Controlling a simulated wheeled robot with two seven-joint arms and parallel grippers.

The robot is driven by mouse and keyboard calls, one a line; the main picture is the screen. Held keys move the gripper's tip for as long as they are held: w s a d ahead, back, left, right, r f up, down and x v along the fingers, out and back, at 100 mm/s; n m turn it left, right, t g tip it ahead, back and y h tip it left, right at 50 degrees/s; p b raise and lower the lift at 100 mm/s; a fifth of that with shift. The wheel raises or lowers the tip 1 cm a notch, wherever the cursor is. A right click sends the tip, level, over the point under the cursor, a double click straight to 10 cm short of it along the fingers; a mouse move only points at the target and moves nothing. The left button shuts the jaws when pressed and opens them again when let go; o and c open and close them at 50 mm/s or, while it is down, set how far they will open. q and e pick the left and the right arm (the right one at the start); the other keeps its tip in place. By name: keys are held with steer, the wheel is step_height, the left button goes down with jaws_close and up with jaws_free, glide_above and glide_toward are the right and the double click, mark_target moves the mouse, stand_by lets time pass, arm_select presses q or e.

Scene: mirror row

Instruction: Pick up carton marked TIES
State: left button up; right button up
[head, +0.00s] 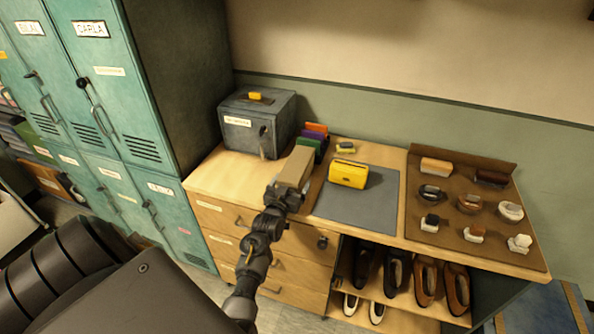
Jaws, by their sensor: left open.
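A tan carton (298,163) stands on the wooden counter, just beyond my left gripper. No marking can be read on the side I see, so I cannot tell if it says TIES. My left gripper (284,192) is open and comes up from below at the carton's near end. The gripper hides the carton's lower near part, and I cannot tell whether they touch. My right gripper is not in view.
A yellow box (348,173) sits on a grey mat (350,208) to the right. Coloured upright folders (315,138) stand behind the carton. A grey metal box (257,122) is at the back left. A brown tray (455,219) holds brushes. Teal lockers (110,90) rise at left.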

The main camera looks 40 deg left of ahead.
arm_select(q)
steer(key=shift+w+a, duration=0.15)
steer(key=shift+w, duration=0.3)
steer(key=shift+s, duration=0.1)
steer(key=c, duration=1.2)
steer(key=shift+r, duration=0.15)
